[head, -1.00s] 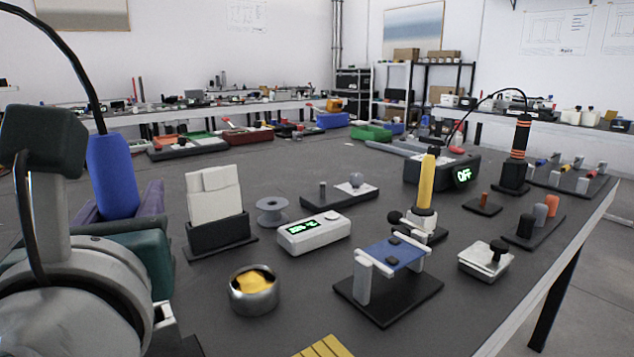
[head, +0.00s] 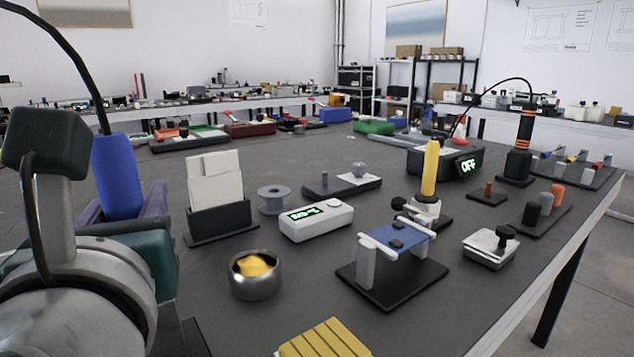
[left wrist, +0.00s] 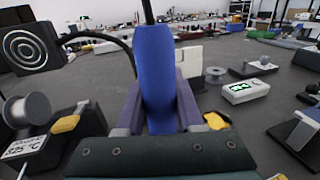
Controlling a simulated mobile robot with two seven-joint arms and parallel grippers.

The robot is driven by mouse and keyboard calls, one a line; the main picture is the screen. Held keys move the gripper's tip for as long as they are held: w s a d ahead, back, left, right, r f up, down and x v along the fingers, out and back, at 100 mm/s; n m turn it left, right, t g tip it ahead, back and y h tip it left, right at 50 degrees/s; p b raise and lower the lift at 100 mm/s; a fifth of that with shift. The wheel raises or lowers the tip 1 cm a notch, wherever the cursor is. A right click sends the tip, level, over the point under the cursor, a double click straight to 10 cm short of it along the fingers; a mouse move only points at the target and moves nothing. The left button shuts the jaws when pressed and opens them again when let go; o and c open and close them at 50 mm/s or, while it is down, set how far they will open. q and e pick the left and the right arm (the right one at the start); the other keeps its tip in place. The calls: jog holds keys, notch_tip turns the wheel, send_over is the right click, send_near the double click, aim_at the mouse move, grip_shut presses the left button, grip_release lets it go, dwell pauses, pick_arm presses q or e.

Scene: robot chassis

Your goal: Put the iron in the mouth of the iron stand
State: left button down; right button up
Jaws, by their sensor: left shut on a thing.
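The iron has a blue handle (head: 117,175) with a black cable arching up from its top. My left gripper (left wrist: 158,100) is shut on it, with purple fingers on both sides of the handle; the handle stands upright. The iron's tip is hidden behind the gripper. In the left wrist view, a grey flared tube (left wrist: 28,108), which looks like the iron stand's mouth, sits to the left of the gripper beside a yellow sponge (left wrist: 65,124). The held iron is apart from it. This tube is not visible in the head view. My right gripper is out of view.
Right of the gripper are a card holder (head: 218,220), brass wool tin (head: 255,288), spool (head: 272,205) and white display box (head: 316,222).

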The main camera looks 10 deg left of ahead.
pick_arm(q)
jog(key=shift+f+b, duration=0.65)
jog(key=shift+f, duration=0.15)
jog(key=shift+c, duration=2.3)
grip_release()
jog(key=b+v, duration=0.1)
jog(key=v, duration=0.9)
jog(key=shift+r, duration=0.15)
notch_tip(320, 180, up, 10)
jog(key=p, duration=0.8)
jog(key=shift+p, duration=0.4)
